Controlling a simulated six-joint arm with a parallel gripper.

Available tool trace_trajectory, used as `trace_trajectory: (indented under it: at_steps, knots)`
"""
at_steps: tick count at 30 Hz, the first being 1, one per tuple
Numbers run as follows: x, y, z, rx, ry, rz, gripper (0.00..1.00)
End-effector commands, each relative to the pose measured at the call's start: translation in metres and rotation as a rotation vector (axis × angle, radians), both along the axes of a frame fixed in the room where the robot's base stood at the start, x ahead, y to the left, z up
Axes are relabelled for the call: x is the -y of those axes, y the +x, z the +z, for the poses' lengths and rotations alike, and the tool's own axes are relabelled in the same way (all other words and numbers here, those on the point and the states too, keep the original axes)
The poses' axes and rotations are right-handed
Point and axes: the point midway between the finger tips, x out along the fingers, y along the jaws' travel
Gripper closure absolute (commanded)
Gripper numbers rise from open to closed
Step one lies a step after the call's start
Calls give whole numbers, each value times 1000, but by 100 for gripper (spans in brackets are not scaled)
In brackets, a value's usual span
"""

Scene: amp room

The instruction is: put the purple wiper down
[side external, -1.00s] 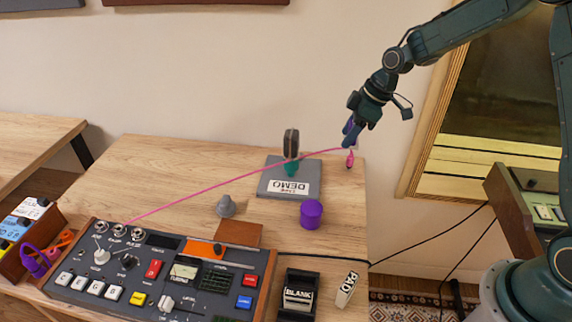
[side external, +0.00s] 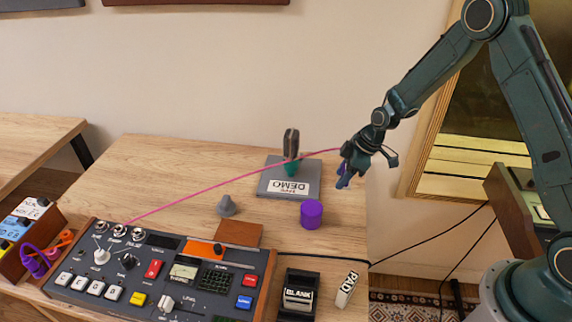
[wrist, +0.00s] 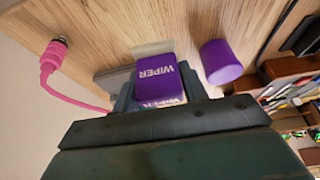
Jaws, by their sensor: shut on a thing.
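The purple wiper (wrist: 157,78), a block lettered WIPER with a pale strip at its far end, is between my gripper's fingers in the wrist view. My gripper (side external: 344,182) is shut on it, low near the right edge of the wooden table (side external: 180,165). In the side view only a little purple (side external: 343,167) shows at the fingers. I cannot tell whether the wiper touches the table.
A purple cylinder (side external: 311,214) stands close by, also in the wrist view (wrist: 220,62). A pink cable (side external: 235,184) runs to a plug (wrist: 52,58). A control panel (side external: 165,270) fills the front left.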

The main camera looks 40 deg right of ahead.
Motion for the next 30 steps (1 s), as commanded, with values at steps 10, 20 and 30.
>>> trace_trajectory:
  at_steps: [10,20,30]
  knots:
    - [0,1,-23,1,0,0,81]
    - [0,0,-40,-1,0,0,81]
    - [0,0,-61,1,0,0,81]
